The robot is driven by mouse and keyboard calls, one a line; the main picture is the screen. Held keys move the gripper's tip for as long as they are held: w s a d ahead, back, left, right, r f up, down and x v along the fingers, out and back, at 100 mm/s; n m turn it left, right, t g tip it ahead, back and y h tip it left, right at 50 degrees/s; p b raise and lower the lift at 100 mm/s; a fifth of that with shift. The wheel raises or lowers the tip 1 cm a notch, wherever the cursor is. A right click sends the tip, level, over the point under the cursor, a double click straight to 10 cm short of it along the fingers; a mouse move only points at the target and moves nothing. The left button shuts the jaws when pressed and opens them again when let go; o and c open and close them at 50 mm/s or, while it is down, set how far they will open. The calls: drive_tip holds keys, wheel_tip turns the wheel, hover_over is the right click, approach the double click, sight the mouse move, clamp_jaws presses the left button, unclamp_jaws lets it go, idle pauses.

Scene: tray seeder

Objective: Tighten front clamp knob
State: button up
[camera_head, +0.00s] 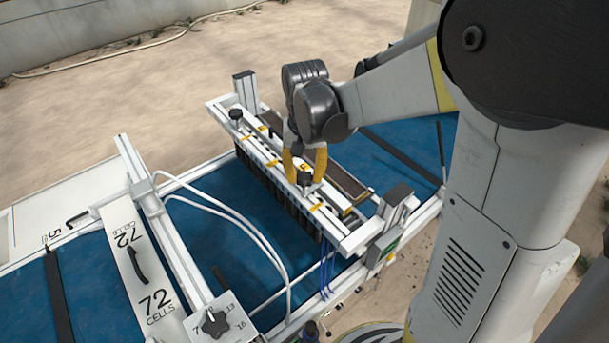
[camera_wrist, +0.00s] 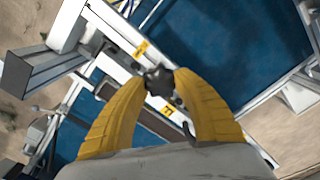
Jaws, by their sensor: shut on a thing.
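The front clamp knob (camera_wrist: 159,80) is a small black lobed knob on the white seeder bar (camera_wrist: 118,67). In the wrist view it sits between the yellow fingertips of my gripper (camera_wrist: 160,84), which are shut on it from both sides. In the head view my gripper (camera_head: 304,172) points down onto the bar, and the knob (camera_head: 304,181) shows just below the fingertips. A second black knob (camera_head: 236,115) stands free at the far left end of the same bar.
A blue belt (camera_head: 225,235) runs under the bar. White hoses (camera_head: 235,215) curve across it. A white plate marked 72 cells (camera_head: 135,262) and a box with a star-shaped dial (camera_head: 214,322) stand at the front left. An end bracket (camera_head: 396,205) rises to the right of my gripper.

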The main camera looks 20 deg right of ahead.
drive_tip(key=shift+m, duration=0.3)
drive_tip(key=o, duration=1.2)
wheel_tip(320, 180, up, 12)
